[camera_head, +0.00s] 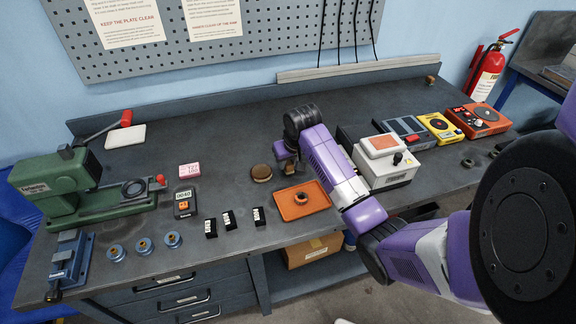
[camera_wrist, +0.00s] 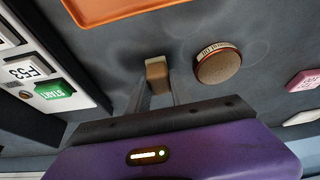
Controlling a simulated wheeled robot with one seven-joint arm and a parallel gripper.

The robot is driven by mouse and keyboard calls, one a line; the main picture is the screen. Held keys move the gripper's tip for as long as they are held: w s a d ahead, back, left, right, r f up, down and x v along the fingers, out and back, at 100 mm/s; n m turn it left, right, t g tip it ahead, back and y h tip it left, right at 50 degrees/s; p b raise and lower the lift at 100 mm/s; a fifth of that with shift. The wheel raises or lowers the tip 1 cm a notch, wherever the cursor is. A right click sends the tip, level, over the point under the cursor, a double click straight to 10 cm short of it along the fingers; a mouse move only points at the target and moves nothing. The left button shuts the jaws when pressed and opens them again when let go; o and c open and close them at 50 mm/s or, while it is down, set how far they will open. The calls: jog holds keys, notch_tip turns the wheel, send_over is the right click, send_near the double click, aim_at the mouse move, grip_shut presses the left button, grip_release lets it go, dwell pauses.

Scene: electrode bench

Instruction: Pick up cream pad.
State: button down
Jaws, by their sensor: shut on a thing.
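In the wrist view, my gripper (camera_wrist: 158,96) is shut on a small block with a pale cream end and a tan-brown side, which I take as the cream pad (camera_wrist: 156,74). The pad sits between the two fingertips. In the head view my gripper (camera_head: 287,160) points down at the bench between the round brown disc and the orange tray, and a small brown patch of the pad (camera_head: 289,168) shows beside it. The fingers partly hide the pad. I cannot tell whether it touches the bench.
The round brown disc (camera_head: 261,172) is close on the left, and the orange tray (camera_head: 301,205) with a ring-like part stands in front. A white instrument (camera_head: 386,165) stands right. A pink block (camera_head: 189,170), a timer (camera_head: 184,204) and a green press (camera_head: 60,185) are left.

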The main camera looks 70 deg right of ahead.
aim_at(288, 162)
notch_tip(288, 162, up, 20)
jog(key=p, duration=0.1)
jog(key=shift+p, duration=0.35)
dwell(0.4)
jog(key=c, duration=1.9)
grip_release()
jog(key=shift+c, duration=0.2)
grip_shut()
